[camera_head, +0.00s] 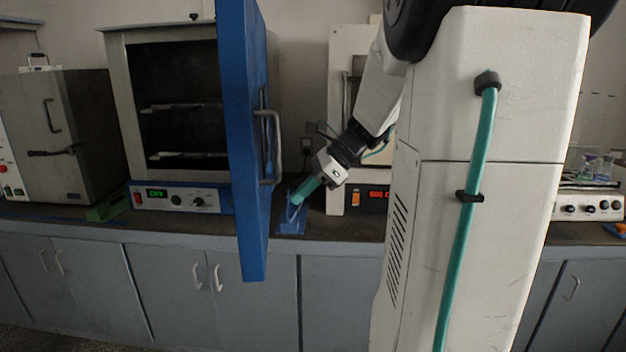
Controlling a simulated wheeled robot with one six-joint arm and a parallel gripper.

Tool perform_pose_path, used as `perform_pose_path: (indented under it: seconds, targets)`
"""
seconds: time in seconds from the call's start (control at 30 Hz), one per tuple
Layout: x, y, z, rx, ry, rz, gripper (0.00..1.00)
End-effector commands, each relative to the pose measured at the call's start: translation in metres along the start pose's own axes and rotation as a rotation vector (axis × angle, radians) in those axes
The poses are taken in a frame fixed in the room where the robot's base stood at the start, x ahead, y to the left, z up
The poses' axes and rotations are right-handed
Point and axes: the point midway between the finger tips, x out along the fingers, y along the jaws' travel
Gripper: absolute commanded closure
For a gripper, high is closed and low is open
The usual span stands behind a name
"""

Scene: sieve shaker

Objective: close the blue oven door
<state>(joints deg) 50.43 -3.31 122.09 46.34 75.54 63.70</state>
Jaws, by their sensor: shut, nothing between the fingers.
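The blue oven door (240,140) stands wide open, swung out toward me past the front edge of the bench, and shows nearly edge-on. Its metal handle (274,147) is on the right-hand face. The oven (118,75) is left of the door; its dark inside with wire shelves is exposed. Its control panel (181,199) has a lit green display. My gripper (298,196) has teal fingers and is shut and empty. It appears right of the door and below the handle, pointing down and left. Whether it touches the door cannot be told.
A blue stand (291,221) is on the bench below my gripper. A grey oven (62,130) stands at the far left, and a white appliance with a red display (379,194) is behind my arm. Grey cabinets (180,285) run below the bench.

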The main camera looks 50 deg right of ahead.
Motion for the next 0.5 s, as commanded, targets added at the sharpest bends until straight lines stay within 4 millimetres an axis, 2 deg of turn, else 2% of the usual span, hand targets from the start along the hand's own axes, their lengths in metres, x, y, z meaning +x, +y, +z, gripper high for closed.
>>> perform_pose_path:
  seconds: [0.03,0.13,0.3,0.5]
  targets:
    - [0.012,0.001,0.001,-0.002,0.000,0.005,1.00]
    - [0.032,0.001,0.000,-0.001,0.000,0.004,1.00]
    - [0.047,0.001,0.020,-0.005,0.002,0.001,1.00]
    - [0.055,0.000,0.028,-0.003,0.001,0.000,1.00]
